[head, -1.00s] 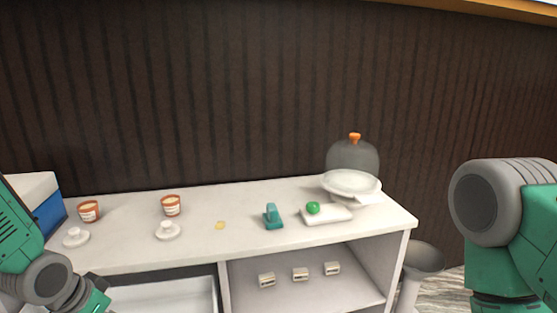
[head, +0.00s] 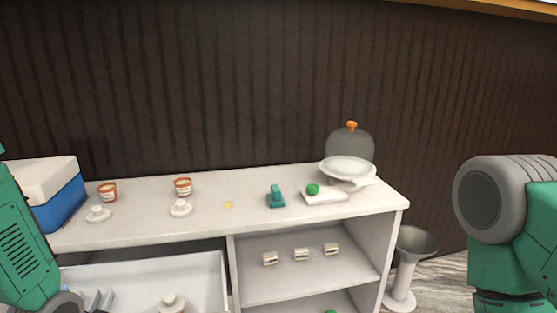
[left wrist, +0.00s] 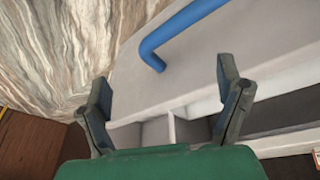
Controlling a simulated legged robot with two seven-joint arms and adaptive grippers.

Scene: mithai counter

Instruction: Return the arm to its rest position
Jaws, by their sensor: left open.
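My left gripper (left wrist: 168,95) is open and empty in the left wrist view, its two dark fingers spread apart. A blue bar handle (left wrist: 185,32) on a pale surface lies beyond the fingers, and I see no contact. In the head view my left arm (head: 25,245) comes in at the left edge, low beside the counter; its gripper cannot be made out clearly there. My right arm (head: 500,210) stands at the right edge, and its gripper is out of view.
The white counter (head: 250,222) holds two labelled tubs (head: 183,188), two white lids (head: 180,208), a teal item (head: 276,196), a cake stand (head: 347,168) and a blue-and-white box (head: 50,190). An open drawer (head: 140,275) juts out below. A grey pedestal (head: 403,275) stands right.

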